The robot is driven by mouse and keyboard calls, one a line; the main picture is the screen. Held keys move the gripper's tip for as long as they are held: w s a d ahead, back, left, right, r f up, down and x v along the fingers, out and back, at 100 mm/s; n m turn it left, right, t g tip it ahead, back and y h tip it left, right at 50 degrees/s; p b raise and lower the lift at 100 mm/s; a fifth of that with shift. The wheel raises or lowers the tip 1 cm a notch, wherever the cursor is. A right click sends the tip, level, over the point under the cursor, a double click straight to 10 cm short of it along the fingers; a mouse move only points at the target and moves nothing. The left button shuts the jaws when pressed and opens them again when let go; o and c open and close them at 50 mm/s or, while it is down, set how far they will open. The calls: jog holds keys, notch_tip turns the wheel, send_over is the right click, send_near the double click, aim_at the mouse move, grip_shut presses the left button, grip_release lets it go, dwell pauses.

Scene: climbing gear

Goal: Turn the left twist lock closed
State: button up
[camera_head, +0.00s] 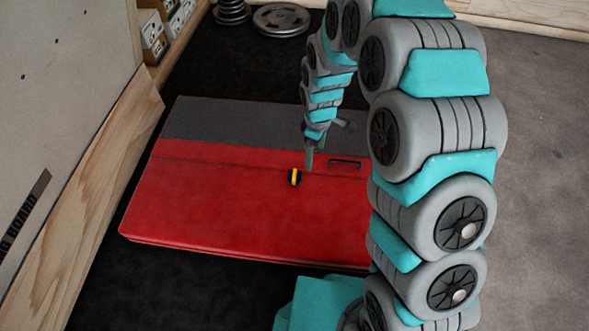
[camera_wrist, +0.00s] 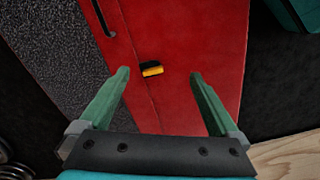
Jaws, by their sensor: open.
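The twist lock (camera_head: 295,177) is a small black piece with a yellow stripe on the red part of a crash pad (camera_head: 220,210), close to its seam. In the wrist view the twist lock (camera_wrist: 151,69) lies beyond the fingertips, between their lines. My gripper (camera_wrist: 160,75) is open and empty, with green fingers wide apart. In the head view my gripper (camera_head: 309,160) hangs above the pad, just up and right of the lock. I cannot tell how high it is. The lock's exact turn is too small to read. Only one lock shows clearly.
A black handle (camera_head: 345,163) is on the pad right of the lock. Weight plates (camera_head: 281,20) lie on the dark floor behind. A wooden-edged wall (camera_head: 90,190) stands at left. My arm hides the pad's right side.

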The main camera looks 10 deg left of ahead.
aim_at(295, 175)
jog(key=a+f+n, duration=0.1)
jog(key=a+f, duration=0.1)
jog(key=f, duration=0.1)
jog(key=w+a+f+n+p, duration=0.1)
jog(key=a+f, duration=0.1)
jog(key=f, duration=0.1)
jog(key=w+a+f+n, duration=0.1)
jog(key=a+f, duration=0.1)
jog(key=f, duration=0.1)
jog(key=shift+w+a+f+n, duration=0.2)
jog(key=shift+w+f+n, duration=0.05)
jog(key=shift+n, duration=0.15)
jog(key=shift+f+p, duration=0.35)
jog(key=shift+f, duration=3.6)
jog(key=shift+c, duration=0.2)
jog(key=c, duration=1.3)
